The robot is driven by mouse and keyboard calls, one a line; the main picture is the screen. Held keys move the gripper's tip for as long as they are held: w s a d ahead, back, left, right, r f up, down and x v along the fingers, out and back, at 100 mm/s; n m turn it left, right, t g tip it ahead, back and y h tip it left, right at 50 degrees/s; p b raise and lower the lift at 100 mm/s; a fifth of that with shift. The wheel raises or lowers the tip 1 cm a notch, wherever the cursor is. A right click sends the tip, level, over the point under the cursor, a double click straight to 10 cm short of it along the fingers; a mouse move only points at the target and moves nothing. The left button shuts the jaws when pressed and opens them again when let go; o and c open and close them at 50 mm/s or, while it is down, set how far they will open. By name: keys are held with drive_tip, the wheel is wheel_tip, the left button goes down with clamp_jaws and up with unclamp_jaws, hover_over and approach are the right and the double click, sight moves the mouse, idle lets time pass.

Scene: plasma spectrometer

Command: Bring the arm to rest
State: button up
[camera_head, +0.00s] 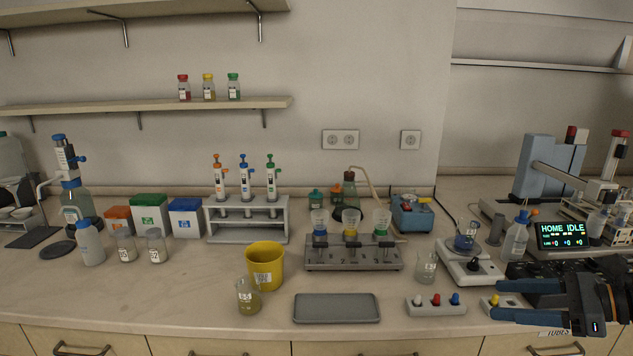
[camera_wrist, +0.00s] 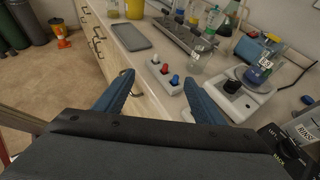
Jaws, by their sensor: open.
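In the wrist view the fingers of my gripper (camera_wrist: 158,100) also show spread and empty. Beyond them are the bench edge and a white block with colored knobs.
The white block (camera_head: 436,309) and a grey tray (camera_head: 337,308) lie near the bench's front edge. A stirrer (camera_head: 469,268) carries a beaker of blue liquid (camera_head: 466,236). A screen (camera_head: 565,235) reads "HOME IDLE".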

drive_tip(key=s+a+f+n+g+h, duration=0.1)
drive_tip(key=s+a+n+g+h, duration=0.2)
drive_tip(key=a+n, duration=0.6)
drive_tip(key=s+a+f+n+g+h, duration=0.1)
drive_tip(key=s+a+n+g+h, duration=0.2)
drive_tip(key=a+n, duration=0.7)
drive_tip(key=shift+s+a+f+n+g+h, duration=0.35)
drive_tip(key=shift+s+n+h, duration=0.6)
drive_tip(key=shift+n+h, duration=1.85)
drive_tip(key=shift+n+y, duration=0.3)
drive_tip(key=shift+y, duration=0.1)
